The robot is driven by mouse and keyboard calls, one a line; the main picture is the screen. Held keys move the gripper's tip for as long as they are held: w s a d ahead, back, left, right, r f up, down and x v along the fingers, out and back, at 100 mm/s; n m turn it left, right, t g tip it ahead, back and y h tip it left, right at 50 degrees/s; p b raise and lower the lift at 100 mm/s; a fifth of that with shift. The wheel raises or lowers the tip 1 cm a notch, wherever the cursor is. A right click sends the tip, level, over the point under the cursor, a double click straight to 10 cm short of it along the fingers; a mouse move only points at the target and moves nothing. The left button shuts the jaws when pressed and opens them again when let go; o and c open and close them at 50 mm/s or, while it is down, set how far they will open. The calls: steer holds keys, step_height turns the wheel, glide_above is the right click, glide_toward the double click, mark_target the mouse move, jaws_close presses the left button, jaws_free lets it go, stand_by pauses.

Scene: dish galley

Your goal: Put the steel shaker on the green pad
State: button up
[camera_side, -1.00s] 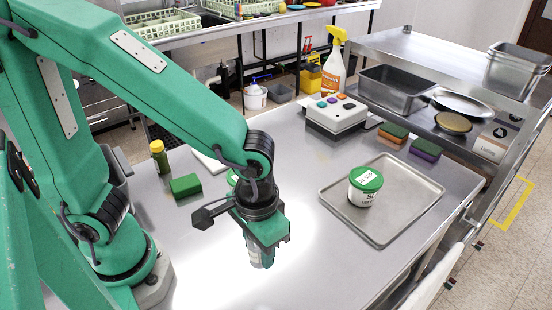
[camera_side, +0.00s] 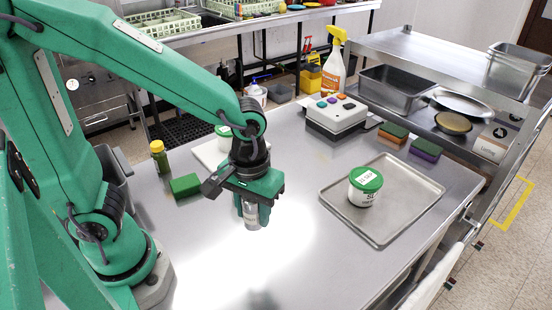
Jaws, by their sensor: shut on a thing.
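My gripper (camera_side: 252,204) is shut on the steel shaker (camera_side: 251,215), a small silvery cylinder. The jaws cover its upper part, and its lower end shows below them. The shaker hangs roughly upright and appears to be above the steel table; the exact gap is hard to tell. The green pad (camera_side: 185,185) is a small green block lying on the table, to the left of the shaker and a little farther back. Nothing lies on its top.
A yellow-capped bottle (camera_side: 159,156) stands just behind the pad. A white board (camera_side: 207,155) with a green-lidded tub (camera_side: 224,131) is behind my gripper. A metal tray (camera_side: 402,210) holding another tub (camera_side: 364,188) is at right. The table's front is clear.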

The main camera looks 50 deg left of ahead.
steer(key=a+r+n, duration=0.2)
steer(key=a+n, duration=0.9)
steer(key=a, duration=0.8)
steer(key=shift+s+r+n, duration=0.15)
steer(key=shift+s+n, duration=0.15)
glide_above(185, 182)
step_height(185, 182, down, 7)
steer(key=shift+f, duration=2)
steer(key=shift+f, duration=0.15)
